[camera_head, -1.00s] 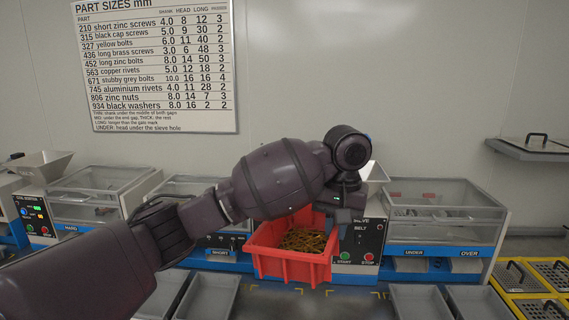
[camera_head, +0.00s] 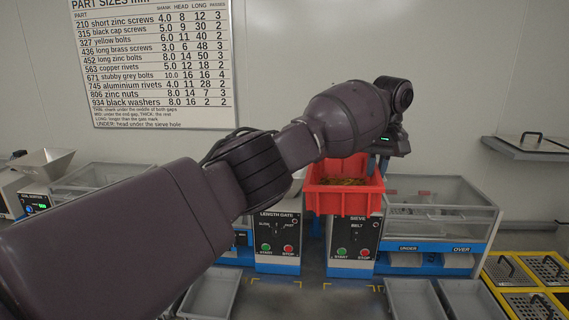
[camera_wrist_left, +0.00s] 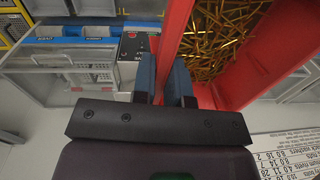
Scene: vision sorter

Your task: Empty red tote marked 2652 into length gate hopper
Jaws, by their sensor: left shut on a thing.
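The red tote (camera_head: 343,201) is held up in front of the sieve machine, roughly level, with long thin brass-coloured pieces (camera_head: 345,181) inside. Its marking is not readable. My left gripper (camera_head: 379,163) is shut on the tote's right-hand rim. In the left wrist view the fingers (camera_wrist_left: 166,82) pinch the red wall (camera_wrist_left: 177,28), and the brass-coloured pieces (camera_wrist_left: 218,38) lie beside it. The length gate machine (camera_head: 277,236) stands left of the tote. Its hopper is mostly hidden behind my left arm. My right gripper is out of view.
The sieve panel (camera_head: 354,238) is just below the tote, with a clear-covered bin (camera_head: 440,208) to its right. Grey trays (camera_head: 212,293) stand low in front. Yellow-framed crates (camera_head: 520,272) are at lower right. A grey hopper (camera_head: 45,162) is at far left.

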